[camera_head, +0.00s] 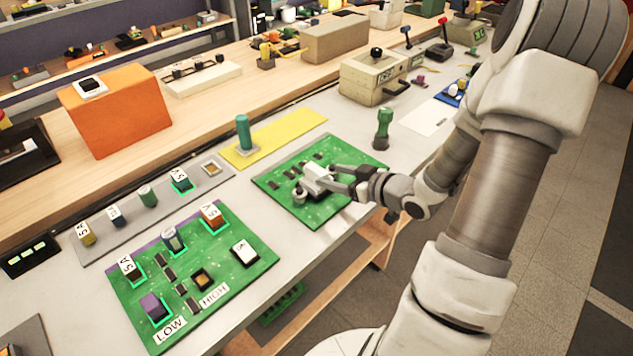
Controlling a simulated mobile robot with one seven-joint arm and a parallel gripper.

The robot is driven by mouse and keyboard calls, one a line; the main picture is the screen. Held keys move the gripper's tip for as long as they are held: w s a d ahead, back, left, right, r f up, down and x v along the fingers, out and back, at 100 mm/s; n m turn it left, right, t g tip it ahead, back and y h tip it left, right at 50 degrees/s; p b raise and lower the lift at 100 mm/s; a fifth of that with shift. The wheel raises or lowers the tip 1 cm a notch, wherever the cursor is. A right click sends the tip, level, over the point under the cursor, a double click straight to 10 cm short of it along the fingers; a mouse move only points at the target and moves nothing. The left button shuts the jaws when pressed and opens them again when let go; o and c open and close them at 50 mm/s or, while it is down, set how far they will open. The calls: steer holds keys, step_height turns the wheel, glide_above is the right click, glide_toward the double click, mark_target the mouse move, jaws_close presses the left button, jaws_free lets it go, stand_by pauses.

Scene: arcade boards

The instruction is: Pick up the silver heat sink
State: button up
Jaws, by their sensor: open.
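The silver heat sink (316,176) is a small light grey block on the farther green circuit board (323,212), near its middle. My gripper (338,178) reaches in from the right, low over this board. Its jaws are open, and its fingertips are at the right side of the heat sink. From this angle I cannot tell whether the fingers touch it or stand on both sides of it. A small round grey part (299,195) shows just left of and below the heat sink.
A nearer green board (225,262) carries labelled components and a white switch. A yellow mat (290,134) with a teal cylinder (243,132) lies behind. A green knobbed post (383,128) stands upright beyond my gripper. The counter's front edge runs close below the boards.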

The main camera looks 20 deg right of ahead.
mark_target(321, 172)
steer(key=b+x, duration=0.1)
steer(key=x, duration=0.5)
steer(key=shift+w+a+f, duration=0.1)
steer(key=shift+w+a, duration=0.05)
steer(key=shift+w, duration=0.15)
jaws_close()
